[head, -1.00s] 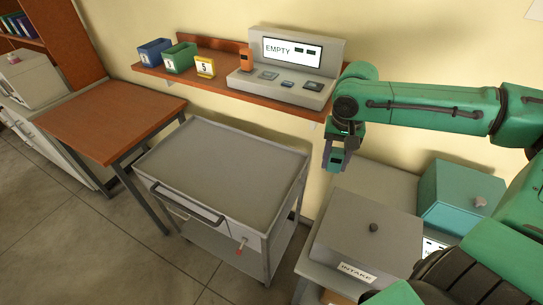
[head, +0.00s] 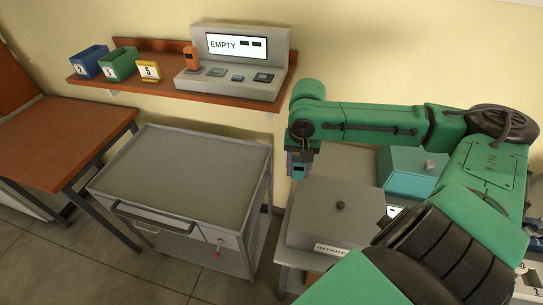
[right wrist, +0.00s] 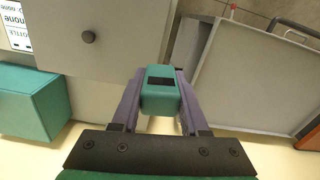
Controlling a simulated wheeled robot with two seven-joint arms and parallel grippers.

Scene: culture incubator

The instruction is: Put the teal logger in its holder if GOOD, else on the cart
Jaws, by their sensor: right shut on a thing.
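My right gripper (head: 299,168) is shut on the teal logger (right wrist: 160,100). In the right wrist view the logger sits between the two purple fingers, with a dark, blank-looking window on its face; no reading can be made out. In the head view the logger is small and mostly hidden by the gripper, which hangs just right of the grey cart (head: 180,180). The cart's top is bare. A grey station (head: 245,52) on the wall shelf has a screen reading EMPTY, an orange item and several pads. I cannot tell which part is the logger's holder. My left gripper is not in view.
The shelf (head: 150,90) also bears blue (head: 88,62), green (head: 118,65) and yellow (head: 149,71) numbered containers. A grey box labelled INTAKE (head: 320,215) and a teal box (head: 410,182) stand at right. A brown table (head: 60,135) is at left.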

